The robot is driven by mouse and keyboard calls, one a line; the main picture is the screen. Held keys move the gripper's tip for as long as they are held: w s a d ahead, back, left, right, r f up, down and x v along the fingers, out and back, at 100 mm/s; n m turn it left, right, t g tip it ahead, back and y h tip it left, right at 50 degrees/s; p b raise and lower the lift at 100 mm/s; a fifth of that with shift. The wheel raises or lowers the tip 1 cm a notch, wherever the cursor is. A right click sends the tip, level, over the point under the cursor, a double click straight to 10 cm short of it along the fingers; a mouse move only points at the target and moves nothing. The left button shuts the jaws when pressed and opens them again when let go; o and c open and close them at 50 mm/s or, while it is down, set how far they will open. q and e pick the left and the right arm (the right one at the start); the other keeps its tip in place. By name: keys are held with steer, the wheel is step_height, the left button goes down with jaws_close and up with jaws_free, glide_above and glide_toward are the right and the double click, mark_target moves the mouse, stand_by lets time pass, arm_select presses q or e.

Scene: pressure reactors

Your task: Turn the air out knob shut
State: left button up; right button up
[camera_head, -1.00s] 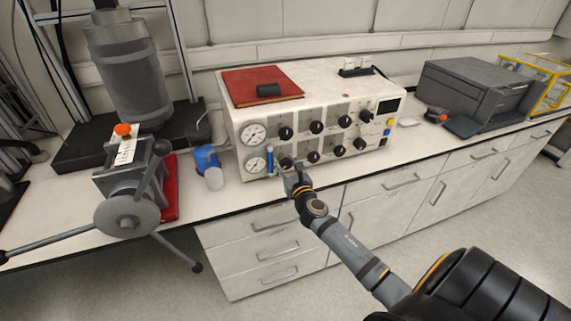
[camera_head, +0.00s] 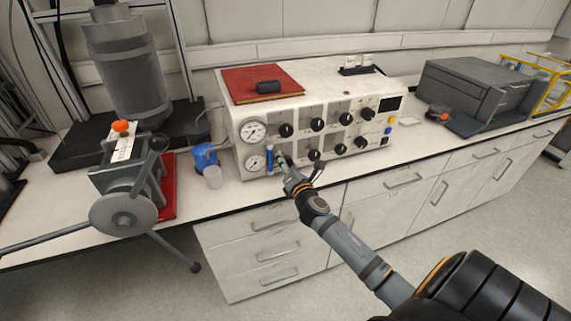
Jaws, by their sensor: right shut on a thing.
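The white control box (camera_head: 346,106) stands on the bench with two round gauges on its left and two rows of black knobs. My right gripper (camera_head: 285,161) is at the lower row's leftmost knob, just right of the lower gauge (camera_head: 255,163) and a blue tube (camera_head: 269,162). It is shut on this knob, which it mostly hides. I cannot read the knob labels, so I cannot tell which is the air out knob. An upper-row knob (camera_head: 286,130) is clear above the gripper. My left gripper is not in view.
A red book (camera_head: 262,80) with a small black object lies on the box. A blue-capped bottle (camera_head: 208,164) and a reactor with a handwheel (camera_head: 124,214) stand to the left. A dark grey machine (camera_head: 475,90) stands at the right. The bench front between is mostly clear.

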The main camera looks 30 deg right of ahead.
steer(key=m+b, duration=0.1)
steer(key=m, duration=0.2)
steer(key=shift+f+m, duration=0.1)
steer(key=shift+m, duration=0.2)
steer(key=m+b, duration=0.1)
steer(key=m, duration=0.2)
steer(key=shift+m, duration=0.3)
steer(key=m+b, duration=0.1)
steer(key=m, duration=0.2)
steer(key=shift+m+b, duration=0.3)
steer(key=shift+b, duration=0.1)
steer(key=shift+m+b, duration=0.55)
steer(key=shift+m, duration=1.35)
steer(key=o, duration=1.2)
steer(key=v, duration=1.2)
